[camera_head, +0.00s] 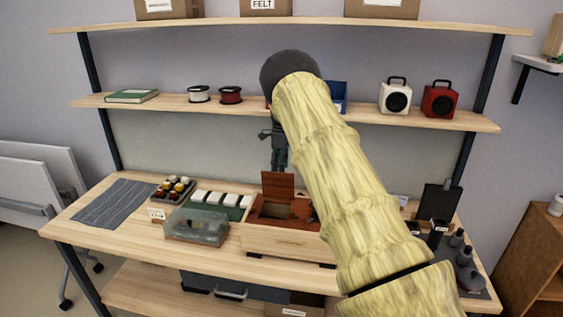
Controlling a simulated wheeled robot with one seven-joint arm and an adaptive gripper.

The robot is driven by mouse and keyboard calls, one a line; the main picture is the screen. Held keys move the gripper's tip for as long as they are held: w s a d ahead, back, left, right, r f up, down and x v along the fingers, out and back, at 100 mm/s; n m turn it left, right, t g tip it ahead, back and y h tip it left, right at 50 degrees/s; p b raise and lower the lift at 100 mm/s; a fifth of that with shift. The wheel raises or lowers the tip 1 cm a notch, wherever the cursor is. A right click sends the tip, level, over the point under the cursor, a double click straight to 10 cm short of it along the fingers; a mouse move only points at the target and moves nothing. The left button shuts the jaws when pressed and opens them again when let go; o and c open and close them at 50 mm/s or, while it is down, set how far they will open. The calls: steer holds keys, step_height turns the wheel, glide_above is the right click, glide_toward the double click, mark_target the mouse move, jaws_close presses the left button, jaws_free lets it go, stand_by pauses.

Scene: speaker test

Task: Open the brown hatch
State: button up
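The brown hatch (278,186) is a reddish-brown panel on a light wooden box (290,243) at the middle of the workbench. It appears to stand raised at the back of a dark opening in the box's brown top. My gripper (278,166) is small and dark in this view and points down just above or behind the hatch's upper edge. I cannot tell whether it touches the hatch, and its fingers are too small to read. My pale yellow arm sleeve hides the right part of the box.
A clear bin (197,226) stands close left of the box. Behind it is a green tray of white blocks (222,199). A grey mat (115,203) lies at the far left. Dark bottles (457,238) stand at the right. A shelf (190,105) with speakers runs above.

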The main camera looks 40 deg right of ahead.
steer(key=shift+o, duration=0.7)
steer(key=f, duration=0.2)
steer(key=shift+s+f, duration=0.3)
steer(key=shift+f, duration=0.1)
steer(key=shift+w+d+f, duration=0.45)
steer(key=shift+w+f, duration=0.35)
steer(key=shift+c, duration=0.7)
steer(key=shift+s+r, duration=0.2)
steer(key=shift+r, duration=0.4)
step_height(320, 180, up, 12)
steer(key=w+d, duration=0.1)
steer(key=shift+d, duration=0.1)
